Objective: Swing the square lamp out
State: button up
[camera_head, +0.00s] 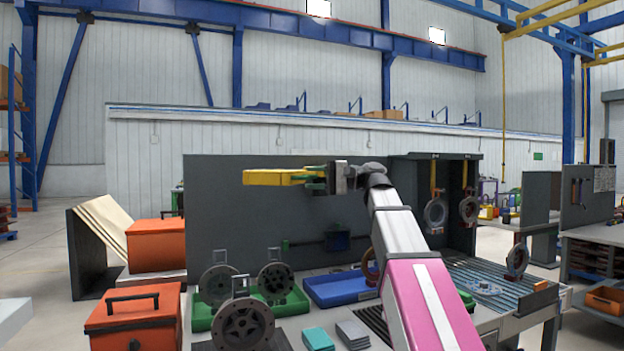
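The finger gap is too small to read.
The workbench below carries a blue tray (340,289), green trays with several grey discs (243,324), and teal and grey blocks. Orange boxes (135,318) stand at left. Rings hang in the dark bay (436,213) at right. My arm crosses the bench's middle right.

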jog(key=d, duration=1)
jog(key=shift+w+d, duration=0.4)
jog(key=shift+w, duration=0.05)
